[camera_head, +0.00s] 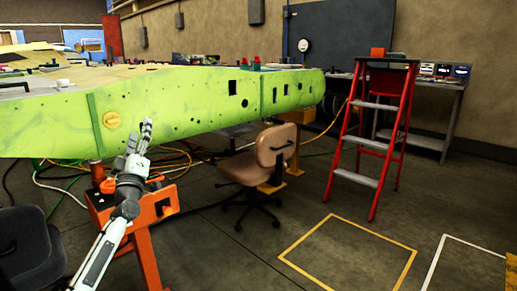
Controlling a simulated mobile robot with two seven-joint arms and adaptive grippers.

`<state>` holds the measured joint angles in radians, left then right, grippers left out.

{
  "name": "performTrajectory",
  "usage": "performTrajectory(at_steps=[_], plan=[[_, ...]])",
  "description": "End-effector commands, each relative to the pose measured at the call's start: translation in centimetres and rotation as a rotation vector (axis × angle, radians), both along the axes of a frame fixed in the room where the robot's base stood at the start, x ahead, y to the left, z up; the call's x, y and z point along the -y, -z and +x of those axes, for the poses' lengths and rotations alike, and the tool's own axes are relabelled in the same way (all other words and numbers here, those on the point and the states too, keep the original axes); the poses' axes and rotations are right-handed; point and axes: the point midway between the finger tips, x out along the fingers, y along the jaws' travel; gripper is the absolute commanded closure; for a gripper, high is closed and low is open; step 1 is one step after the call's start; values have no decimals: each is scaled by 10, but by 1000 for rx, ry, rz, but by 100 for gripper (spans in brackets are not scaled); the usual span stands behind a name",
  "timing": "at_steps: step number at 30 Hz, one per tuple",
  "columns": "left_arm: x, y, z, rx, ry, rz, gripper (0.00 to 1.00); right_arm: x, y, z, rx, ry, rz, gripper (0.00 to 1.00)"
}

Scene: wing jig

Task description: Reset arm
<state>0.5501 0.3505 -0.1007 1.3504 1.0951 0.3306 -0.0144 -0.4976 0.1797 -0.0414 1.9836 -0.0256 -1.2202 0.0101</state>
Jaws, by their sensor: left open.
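My left gripper (140,137) is open and empty. Its fingers point up, in front of the green side panel of the wing (165,100), near a round yellow-orange disc (112,120) on that panel. I cannot tell how far the fingers are from the panel. My left arm (110,235) reaches in from the lower left, in front of an orange stand (152,215). My right gripper does not show.
A tan office chair (262,155) stands right of the stand. A dark chair (28,245) is at the lower left. A red stepladder (370,130) stands near a workbench (440,85). Cables (60,185) lie on the floor. The yellow-marked floor square (345,255) is clear.

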Motion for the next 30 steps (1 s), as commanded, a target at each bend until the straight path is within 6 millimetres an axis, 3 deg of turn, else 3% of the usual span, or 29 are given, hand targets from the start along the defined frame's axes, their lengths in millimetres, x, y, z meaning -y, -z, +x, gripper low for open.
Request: performTrajectory(at_steps=[1, 3, 5, 9, 11, 15, 21, 26, 30], plan=[[24, 18, 14, -105, 52, 119, 40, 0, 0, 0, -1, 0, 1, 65], [52, 53, 29, -275, 111, 289, 40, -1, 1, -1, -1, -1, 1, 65], [66, 91, 37, -436, 146, 426, 40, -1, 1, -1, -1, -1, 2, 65], [62, 179, 32, -813, 159, 675, 40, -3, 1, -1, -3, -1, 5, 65], [50, 208, 23, -955, 145, 746, 40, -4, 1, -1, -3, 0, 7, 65], [14, 258, -6, -1251, 87, 857, 40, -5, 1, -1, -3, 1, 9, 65], [-39, 294, -60, -1605, -29, 921, 40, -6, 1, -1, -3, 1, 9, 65], [-9, 353, -102, -1626, 52, 940, 40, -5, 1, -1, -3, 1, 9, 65], [14, 400, -149, -1659, 116, 951, 40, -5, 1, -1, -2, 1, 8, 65]])
